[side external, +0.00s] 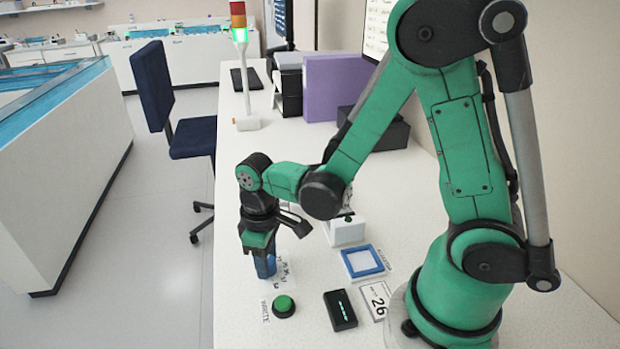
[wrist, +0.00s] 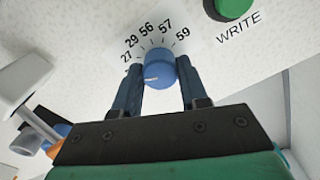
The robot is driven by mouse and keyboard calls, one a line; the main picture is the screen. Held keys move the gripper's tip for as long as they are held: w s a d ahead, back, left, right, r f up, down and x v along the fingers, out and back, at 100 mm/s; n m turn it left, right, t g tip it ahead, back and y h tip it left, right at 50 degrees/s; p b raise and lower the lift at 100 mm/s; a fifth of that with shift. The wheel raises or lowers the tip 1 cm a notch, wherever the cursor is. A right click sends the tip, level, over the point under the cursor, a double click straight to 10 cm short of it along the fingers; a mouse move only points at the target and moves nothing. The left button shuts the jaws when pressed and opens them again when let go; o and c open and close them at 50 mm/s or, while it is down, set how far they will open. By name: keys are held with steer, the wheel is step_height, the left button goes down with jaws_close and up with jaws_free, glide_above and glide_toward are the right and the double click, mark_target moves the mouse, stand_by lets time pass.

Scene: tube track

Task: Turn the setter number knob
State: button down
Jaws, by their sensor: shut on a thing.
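The setter knob (wrist: 160,70) is a blue round knob with a white pointer mark in the wrist view. Its pointer mark is at the knob's left side, lower than the printed 27. The printed numbers (wrist: 150,40) 27, 29, 56, 57 and 59 form an arc beyond the knob. My gripper (wrist: 160,88) has one dark finger on each side of the knob and is shut on it. In the side view my gripper (side external: 262,258) points down at the table's front left, and the knob is mostly hidden there.
A green WRITE button (side external: 284,305) stands close by the knob. A black box with a green lit display (side external: 340,310), a card reading 26 (side external: 377,299) and a blue-framed pad (side external: 364,262) lie to the right. A white block (side external: 345,232) stands behind my gripper.

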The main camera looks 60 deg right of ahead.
steer(key=shift+n, duration=1.1)
steer(key=shift+c, duration=2.3)
jaws_free()
steer(key=shift+r, duration=0.1)
steer(key=shift+r, duration=2.75)
step_height(320, 180, up, 7)
steer(key=s+d+m+t, duration=0.1)
steer(key=d+m+t, duration=0.1)
steer(key=m+t, duration=0.4)
steer(key=shift+s+d+r+t, duration=0.15)
steer(key=shift+s+d+t, duration=0.05)
steer(key=shift+t, duration=0.4)
